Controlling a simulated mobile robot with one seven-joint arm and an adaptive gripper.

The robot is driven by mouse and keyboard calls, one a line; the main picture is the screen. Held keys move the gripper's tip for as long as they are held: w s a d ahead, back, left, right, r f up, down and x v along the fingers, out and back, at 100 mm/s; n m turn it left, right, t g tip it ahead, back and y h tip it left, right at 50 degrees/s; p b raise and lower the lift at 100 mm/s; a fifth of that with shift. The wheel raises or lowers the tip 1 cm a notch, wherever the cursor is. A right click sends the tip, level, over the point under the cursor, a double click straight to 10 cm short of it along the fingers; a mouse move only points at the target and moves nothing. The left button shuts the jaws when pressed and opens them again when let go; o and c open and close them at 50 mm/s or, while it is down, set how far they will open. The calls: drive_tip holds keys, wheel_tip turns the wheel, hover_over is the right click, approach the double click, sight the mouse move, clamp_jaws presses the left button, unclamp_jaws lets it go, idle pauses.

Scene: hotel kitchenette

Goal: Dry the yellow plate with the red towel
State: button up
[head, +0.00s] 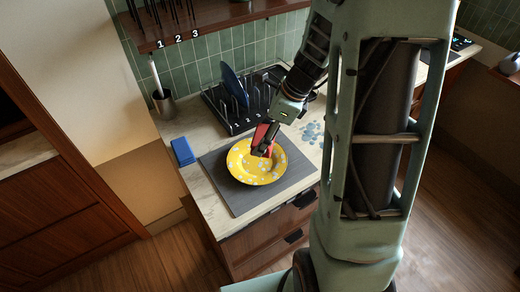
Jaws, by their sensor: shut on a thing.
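The yellow plate (244,172) with white spots lies on a grey mat (222,192) on the counter. The red towel (261,135) is a small folded piece at the end of my arm, over the plate's upper right part. My gripper (264,150) is shut on the red towel and points down at the plate. The towel's lower end appears at or just above the plate's surface; I cannot tell whether it touches. The fingertips are small and partly hidden by the towel.
A blue sponge (183,151) lies left of the mat. Behind stands a black dish rack (218,104) with a dark blue plate (233,82). A cup with a brush (164,103) stands at the back left. A numbered shelf (216,24) hangs above. Blue marks (312,132) lie right of the mat.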

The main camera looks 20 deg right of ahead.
drive_tip(key=shift+w+a+f+b, duration=0.2)
drive_tip(key=shift+b, duration=0.25)
drive_tip(key=shift+w+a+b, duration=0.25)
drive_tip(key=shift+a+b, duration=0.4)
drive_tip(key=shift+b, duration=0.35)
drive_tip(key=b, duration=0.6)
hover_over(251, 161)
drive_tip(key=s+d, duration=0.1)
drive_tip(key=d, duration=0.1)
wheel_tip(251, 161, down, 8)
drive_tip(key=shift+a+r, duration=0.15)
drive_tip(key=shift+r, duration=0.05)
drive_tip(key=shift+f+b, duration=0.35)
drive_tip(key=shift+f, duration=0.1)
